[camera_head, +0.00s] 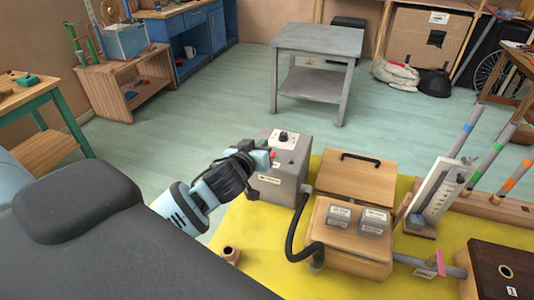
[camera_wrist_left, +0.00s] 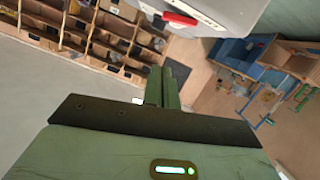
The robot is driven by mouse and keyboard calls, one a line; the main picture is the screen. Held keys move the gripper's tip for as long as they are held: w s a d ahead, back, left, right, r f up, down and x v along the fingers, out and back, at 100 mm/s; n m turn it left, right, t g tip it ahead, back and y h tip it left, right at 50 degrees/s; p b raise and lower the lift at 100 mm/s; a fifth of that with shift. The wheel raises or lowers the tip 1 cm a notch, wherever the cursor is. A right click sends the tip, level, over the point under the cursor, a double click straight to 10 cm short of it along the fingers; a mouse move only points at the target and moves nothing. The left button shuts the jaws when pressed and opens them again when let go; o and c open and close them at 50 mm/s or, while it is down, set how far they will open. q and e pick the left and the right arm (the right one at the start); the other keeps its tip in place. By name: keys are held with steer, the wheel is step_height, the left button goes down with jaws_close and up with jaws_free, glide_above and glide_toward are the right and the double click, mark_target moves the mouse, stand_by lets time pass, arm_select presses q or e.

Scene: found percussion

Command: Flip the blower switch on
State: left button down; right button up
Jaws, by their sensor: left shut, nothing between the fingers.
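The grey blower box (camera_head: 290,185) stands at the left end of the yellow mat, with a black knob on a white plate on its top. A small red part, apparently the switch (camera_head: 272,153), shows right by my left gripper (camera_head: 264,155). In the left wrist view the red switch (camera_wrist_left: 180,18) sits on the grey box (camera_wrist_left: 235,12) beside a white label, at the top of the picture. My left gripper's fingers (camera_wrist_left: 162,88) are together and empty, a little apart from the switch in that view. I cannot tell the switch's position. My right gripper is not in view.
A black hose (camera_head: 292,235) runs from the blower box area to a wooden box (camera_head: 345,250) with two grey blocks. A small brown pot (camera_head: 231,254) stands on the yellow mat (camera_head: 255,275).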

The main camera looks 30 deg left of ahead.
arm_select(q)
steer(key=x, duration=0.3)
steer(key=f, duration=0.2)
steer(key=shift+d+f, duration=0.5)
steer(key=shift+f, duration=0.5)
